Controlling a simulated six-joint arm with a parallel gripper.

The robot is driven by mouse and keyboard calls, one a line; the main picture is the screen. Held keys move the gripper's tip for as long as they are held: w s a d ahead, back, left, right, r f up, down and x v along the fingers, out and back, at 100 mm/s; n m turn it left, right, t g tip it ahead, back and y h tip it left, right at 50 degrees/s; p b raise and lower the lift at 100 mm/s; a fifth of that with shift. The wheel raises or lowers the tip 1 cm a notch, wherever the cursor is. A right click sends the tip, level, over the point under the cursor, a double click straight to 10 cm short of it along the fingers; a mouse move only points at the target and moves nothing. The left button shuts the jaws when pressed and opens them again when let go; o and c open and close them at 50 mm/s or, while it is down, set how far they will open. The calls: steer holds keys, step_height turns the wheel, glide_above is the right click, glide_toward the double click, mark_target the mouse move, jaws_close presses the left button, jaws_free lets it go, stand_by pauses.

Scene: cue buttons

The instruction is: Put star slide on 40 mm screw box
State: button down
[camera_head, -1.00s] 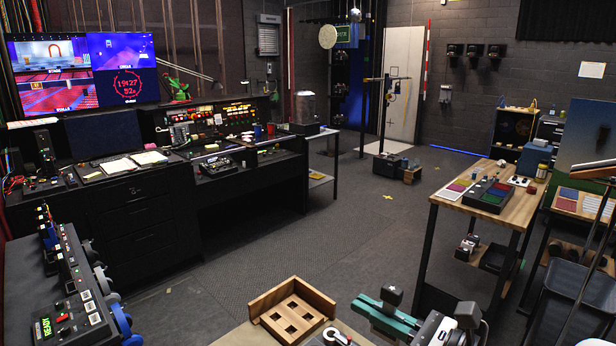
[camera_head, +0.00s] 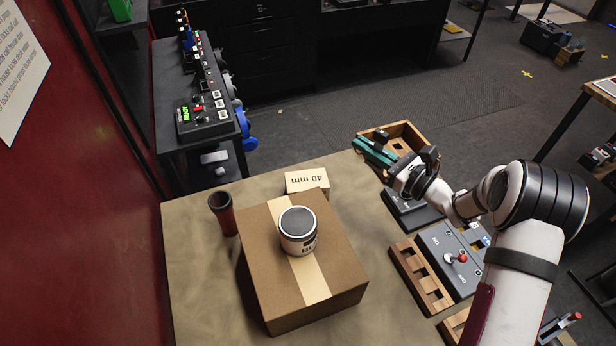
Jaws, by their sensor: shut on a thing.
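The 40 mm screw box (camera_head: 306,182) is a small light cardboard box with "40 mm" upside down on its label. It stands behind the large carton, which hides part of it. My gripper (camera_head: 366,152) is at the back right of the table, by a wooden tray (camera_head: 408,130), to the right of and apart from the screw box. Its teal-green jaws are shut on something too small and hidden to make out. I cannot identify the star slide in this view.
A large carton (camera_head: 330,250) with a dark-lidded can (camera_head: 298,232) on top fills the table's middle. A dark red cup (camera_head: 223,213) stands left of it. A lever box (camera_head: 450,258) and a slotted wooden rack (camera_head: 420,276) are at right. Bare table shows front left.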

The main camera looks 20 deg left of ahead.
steer(key=a+f, duration=0.2)
steer(key=a, duration=0.1)
steer(key=a+f, duration=0.2)
steer(key=a, duration=0.2)
steer(key=a+f, duration=0.2)
steer(key=a, duration=0.2)
steer(key=shift+s+f, duration=0.15)
steer(key=shift+f, duration=0.15)
steer(key=f, duration=0.4)
steer(key=shift+a, duration=0.35)
steer(key=shift+f, duration=0.25)
steer(key=c, duration=1.5)
jaws_free()
steer(key=shift+f, duration=0.15)
steer(key=o, duration=0.5)
